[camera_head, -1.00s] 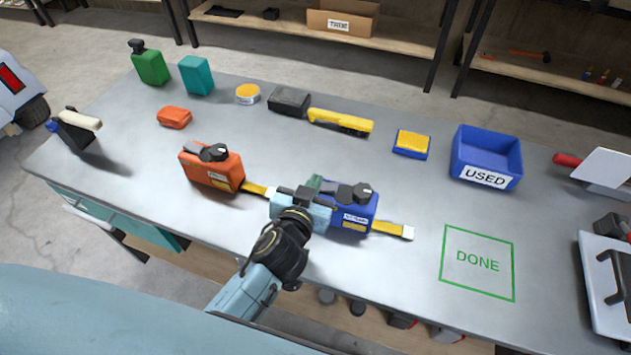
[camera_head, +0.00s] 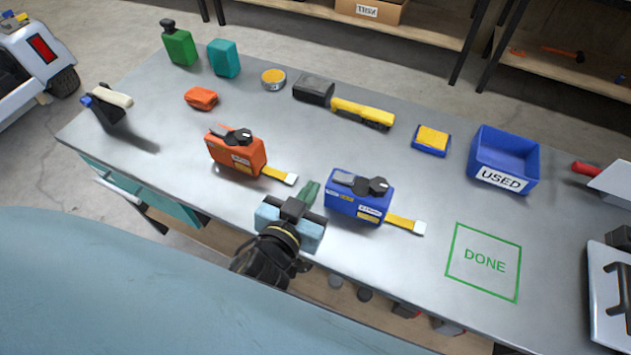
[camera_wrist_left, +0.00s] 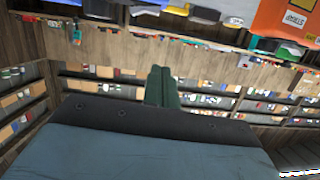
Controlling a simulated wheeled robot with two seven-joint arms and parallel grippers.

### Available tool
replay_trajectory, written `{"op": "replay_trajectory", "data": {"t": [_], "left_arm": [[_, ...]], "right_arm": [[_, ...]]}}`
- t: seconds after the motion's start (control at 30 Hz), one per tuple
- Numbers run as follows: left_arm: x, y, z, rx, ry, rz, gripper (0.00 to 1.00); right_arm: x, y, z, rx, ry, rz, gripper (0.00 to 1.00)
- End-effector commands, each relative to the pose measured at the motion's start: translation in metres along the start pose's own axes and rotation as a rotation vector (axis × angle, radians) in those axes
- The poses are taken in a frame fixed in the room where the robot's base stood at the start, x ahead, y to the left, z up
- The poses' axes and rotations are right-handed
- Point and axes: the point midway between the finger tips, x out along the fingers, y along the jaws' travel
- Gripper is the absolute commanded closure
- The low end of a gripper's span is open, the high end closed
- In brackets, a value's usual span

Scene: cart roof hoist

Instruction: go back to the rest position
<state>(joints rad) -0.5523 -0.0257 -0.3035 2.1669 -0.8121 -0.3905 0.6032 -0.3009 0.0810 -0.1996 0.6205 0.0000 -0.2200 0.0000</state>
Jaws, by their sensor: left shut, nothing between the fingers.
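My left gripper (camera_head: 309,192) is over the near edge of the table, shut and empty. Its green fingers lie together and also show in the left wrist view (camera_wrist_left: 161,87). An orange strap device (camera_head: 235,152) stands behind it to the left, with a yellow strap out to its right. A blue strap device (camera_head: 357,196) stands just to the right of the gripper, with a yellow strap ending in a white tip. The gripper appears apart from both. My right gripper is not in view.
A blue USED bin (camera_head: 503,160) stands at the back right, and a green DONE square (camera_head: 484,262) is bare. A yellow tool (camera_head: 363,113), a sponge (camera_head: 432,140), a tin (camera_head: 273,79) and bottles line the back. A white-lidded case (camera_head: 607,310) sits at the right edge.

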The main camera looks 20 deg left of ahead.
Motion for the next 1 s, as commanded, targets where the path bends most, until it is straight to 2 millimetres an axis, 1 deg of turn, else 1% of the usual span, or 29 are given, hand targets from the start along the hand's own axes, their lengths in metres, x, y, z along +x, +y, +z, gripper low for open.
{"op": "replay_trajectory", "data": {"t": [0.57,0.67,0.77,0.87,0.9,1.0], "left_arm": [[-0.001,0.0,0.0,0.0,0.0,0.0,1.0],[-0.002,-0.004,0.002,-0.001,-0.016,-0.011,1.0],[-0.004,-0.019,0.009,-0.003,-0.084,-0.052,1.0],[-0.011,-0.042,0.026,-0.006,-0.223,-0.103,1.0],[-0.016,-0.051,0.034,-0.005,-0.294,-0.118,1.0],[-0.033,-0.066,0.054,0.001,-0.476,-0.12,1.0]], "right_arm": [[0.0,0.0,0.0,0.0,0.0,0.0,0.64],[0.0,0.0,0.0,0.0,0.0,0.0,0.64],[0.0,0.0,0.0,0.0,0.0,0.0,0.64],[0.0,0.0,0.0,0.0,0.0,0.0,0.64],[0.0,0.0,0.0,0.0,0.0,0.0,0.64],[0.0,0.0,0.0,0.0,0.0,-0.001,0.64]]}}
